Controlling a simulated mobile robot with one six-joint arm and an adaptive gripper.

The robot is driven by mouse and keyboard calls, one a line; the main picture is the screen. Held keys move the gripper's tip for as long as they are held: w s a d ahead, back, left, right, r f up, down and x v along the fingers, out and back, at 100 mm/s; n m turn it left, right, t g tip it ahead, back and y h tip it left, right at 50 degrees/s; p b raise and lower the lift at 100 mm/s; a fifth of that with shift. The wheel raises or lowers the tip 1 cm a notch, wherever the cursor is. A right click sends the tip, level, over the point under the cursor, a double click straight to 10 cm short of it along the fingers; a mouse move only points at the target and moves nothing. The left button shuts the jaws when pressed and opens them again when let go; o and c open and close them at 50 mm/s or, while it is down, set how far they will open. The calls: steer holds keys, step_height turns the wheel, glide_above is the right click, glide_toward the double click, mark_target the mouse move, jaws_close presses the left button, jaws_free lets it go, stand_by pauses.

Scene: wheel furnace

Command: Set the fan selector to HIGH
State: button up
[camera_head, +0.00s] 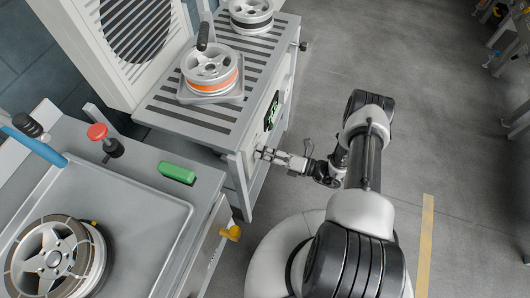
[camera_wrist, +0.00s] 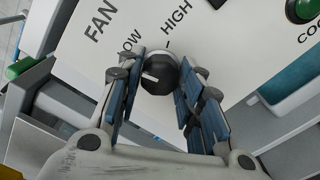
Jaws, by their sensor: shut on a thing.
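The fan selector is a round dark knob (camera_wrist: 160,76) on a white panel (camera_wrist: 228,50) in the wrist view. The panel reads FAN, with LOW at the knob's upper left and HIGH above it. A short tick stands under HIGH. A pale mark shows on the left side of the knob's face, not in line with that tick. My gripper (camera_wrist: 161,70) has its blue-padded fingers on both sides of the knob, shut on it. In the head view my gripper (camera_head: 268,155) is at the front panel of the slatted bench, and the knob is hidden there.
A green button (camera_wrist: 303,9) is at the panel's upper right, in the wrist view. In the head view, a wheel with an orange band (camera_head: 209,75) sits on the slatted bench (camera_head: 168,108). A nearer bench has a tray with another wheel (camera_head: 50,262).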

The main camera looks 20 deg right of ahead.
steer(key=shift+m, duration=8.3)
steer(key=shift+f, duration=0.1)
steer(key=o, duration=0.8)
steer(key=shift+c, duration=0.2)
steer(key=shift+o, duration=1.4)
steer(key=shift+s+d, duration=0.1)
steer(key=shift+d, duration=0.1)
steer(key=v, duration=1.1)
steer(key=shift+s+d, duration=0.2)
steer(key=shift+s, duration=0.05)
